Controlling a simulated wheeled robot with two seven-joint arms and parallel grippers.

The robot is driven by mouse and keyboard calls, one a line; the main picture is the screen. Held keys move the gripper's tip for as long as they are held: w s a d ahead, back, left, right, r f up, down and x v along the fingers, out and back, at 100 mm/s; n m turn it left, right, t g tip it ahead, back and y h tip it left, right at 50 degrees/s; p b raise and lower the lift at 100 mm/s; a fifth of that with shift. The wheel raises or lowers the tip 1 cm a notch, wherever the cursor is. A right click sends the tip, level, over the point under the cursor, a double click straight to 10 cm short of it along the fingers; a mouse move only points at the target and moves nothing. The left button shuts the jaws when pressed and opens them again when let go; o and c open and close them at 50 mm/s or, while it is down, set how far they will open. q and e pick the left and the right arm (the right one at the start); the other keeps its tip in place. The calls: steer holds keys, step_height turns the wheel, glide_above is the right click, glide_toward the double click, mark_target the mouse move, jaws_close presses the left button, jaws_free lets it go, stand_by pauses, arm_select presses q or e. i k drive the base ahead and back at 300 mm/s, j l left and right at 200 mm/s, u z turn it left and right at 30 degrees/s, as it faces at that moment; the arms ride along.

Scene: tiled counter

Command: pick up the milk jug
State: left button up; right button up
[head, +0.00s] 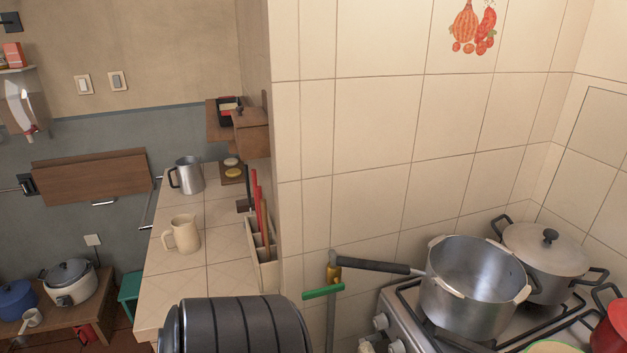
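A metal jug (188,175) with a handle on its left side stands upright towards the far end of the tiled counter (228,275). A cream mug-like jug (184,235), also with its handle on the left, stands upright nearer on the same counter. The metal one looks most like a milk jug. Both stand apart, with nothing touching them. Neither of my grippers is in view.
A narrow holder (262,258) with red-handled utensils stands along the counter's right edge by the wall. A small board (232,173) with little items lies behind it. A wooden shelf (250,135) juts above. A stove at right carries pots (470,285).

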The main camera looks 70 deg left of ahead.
mark_target(184, 230)
steer(key=u, duration=3.1)
